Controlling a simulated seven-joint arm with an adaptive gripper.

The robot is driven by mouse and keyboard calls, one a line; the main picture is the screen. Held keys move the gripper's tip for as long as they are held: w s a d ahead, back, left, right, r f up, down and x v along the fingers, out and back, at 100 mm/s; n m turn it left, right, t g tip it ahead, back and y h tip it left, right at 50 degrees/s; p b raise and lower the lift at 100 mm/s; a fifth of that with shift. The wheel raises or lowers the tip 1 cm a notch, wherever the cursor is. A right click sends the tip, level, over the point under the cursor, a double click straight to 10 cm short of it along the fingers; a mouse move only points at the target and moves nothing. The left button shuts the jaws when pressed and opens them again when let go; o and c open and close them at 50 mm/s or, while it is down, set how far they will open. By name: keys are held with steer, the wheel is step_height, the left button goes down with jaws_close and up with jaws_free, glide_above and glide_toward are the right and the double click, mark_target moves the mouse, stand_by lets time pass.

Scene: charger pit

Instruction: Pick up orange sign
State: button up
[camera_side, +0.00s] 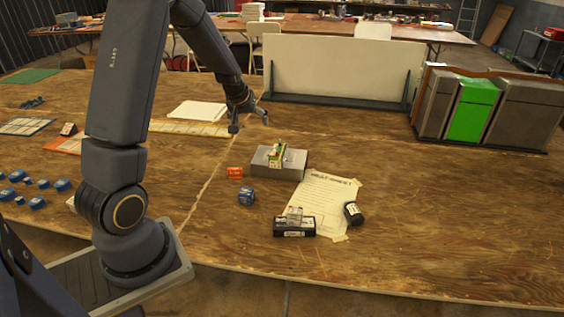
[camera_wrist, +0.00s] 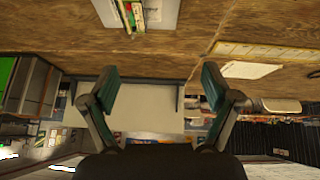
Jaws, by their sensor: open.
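A small orange block-like thing (camera_side: 235,173) with dark marks lies on the wooden table, left of a grey box (camera_side: 262,165). A flat orange sheet (camera_side: 64,146) lies at the far left, partly behind my arm. I cannot tell for sure which one is the orange sign. My gripper (camera_side: 249,119) is open and empty above the table, behind and apart from the small orange thing. In the wrist view my gripper (camera_wrist: 165,75) has its fingers spread with nothing between them. No orange sign is clear there.
Near the grey box are a blue cube (camera_side: 246,196), a paper sheet (camera_side: 318,203), a black can (camera_side: 353,213) and a black box (camera_side: 294,228). A white panel (camera_side: 335,70) stands behind, and grey and green bins (camera_side: 472,108) stand at right. The front right table is clear.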

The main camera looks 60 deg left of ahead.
steer(key=s+a+f+n+g, duration=0.1)
steer(key=s+a+f, duration=0.15)
steer(key=f, duration=0.25)
steer(key=s+a+f+g, duration=0.1)
steer(key=s+a+f, duration=0.1)
steer(key=s+f, duration=0.25)
glide_above(234, 169)
steer(key=d, duration=0.2)
steer(key=shift+h, duration=0.3)
steer(key=f, duration=0.6)
steer(key=s+f, duration=0.1)
steer(key=f, duration=0.2)
steer(key=shift+d+f, duration=0.2)
steer(key=shift+f, duration=0.15)
steer(key=shift+a+x, duration=0.2)
steer(key=shift+x, duration=1.3)
steer(key=shift+a+x, duration=0.2)
steer(key=shift+x, duration=1.3)
steer(key=shift+s+r, duration=0.1)
steer(key=shift+r, duration=0.05)
steer(key=c, duration=1)
steer(key=shift+r, duration=0.15)
